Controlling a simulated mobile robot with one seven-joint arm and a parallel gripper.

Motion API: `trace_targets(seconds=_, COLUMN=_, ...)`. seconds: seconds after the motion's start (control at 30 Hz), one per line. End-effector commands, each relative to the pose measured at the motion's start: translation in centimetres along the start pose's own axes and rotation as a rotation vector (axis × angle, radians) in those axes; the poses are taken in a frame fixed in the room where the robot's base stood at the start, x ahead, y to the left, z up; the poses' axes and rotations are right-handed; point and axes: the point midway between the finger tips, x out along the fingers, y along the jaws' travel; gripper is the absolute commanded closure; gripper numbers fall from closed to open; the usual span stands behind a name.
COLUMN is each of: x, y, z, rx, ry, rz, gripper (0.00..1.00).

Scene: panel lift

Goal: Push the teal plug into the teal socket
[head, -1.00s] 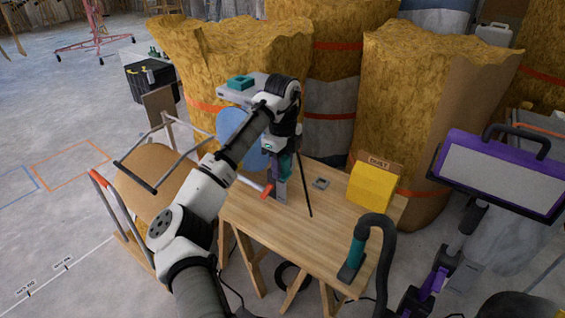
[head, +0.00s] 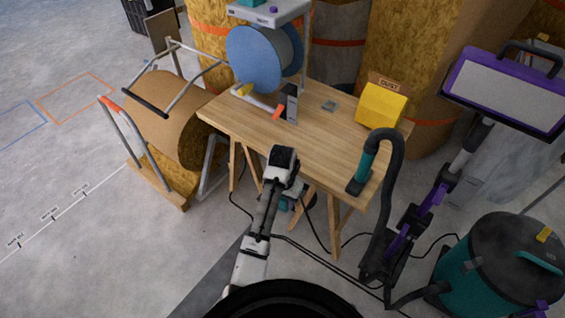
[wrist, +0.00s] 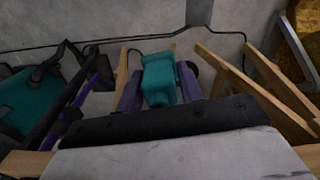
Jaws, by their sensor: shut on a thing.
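The teal plug (wrist: 160,78) sits between the two purple fingers of my gripper (wrist: 160,90) in the wrist view, with floor behind it. My gripper is shut on it. In the head view, my gripper (head: 291,194) is low in front of the wooden table, mostly hidden behind my wrist; only a bit of teal shows there. I cannot pick out the teal socket for certain.
A teal vacuum (head: 500,265) stands at right. Cables cross the floor; table legs flank my gripper.

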Motion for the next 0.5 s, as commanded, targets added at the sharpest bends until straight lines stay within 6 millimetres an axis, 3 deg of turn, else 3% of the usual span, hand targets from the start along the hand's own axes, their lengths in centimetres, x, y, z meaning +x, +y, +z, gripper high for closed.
trace_targets(seconds=0.03, x=1.9, y=0.7, z=0.8, rx=-0.088, ry=-0.004, rz=0.01, gripper=0.83)
trace_targets(seconds=0.2, x=6.3, y=1.7, z=2.8, rx=-0.332, ry=-0.014, rz=0.0, gripper=0.83)
trace_targets(seconds=0.33, x=8.2, y=2.0, z=3.8, rx=-0.428, ry=-0.02, rz=-0.009, gripper=0.83)
trace_targets(seconds=0.5, x=8.5, y=1.8, z=4.0, rx=-0.45, ry=-0.02, rz=-0.014, gripper=0.83)
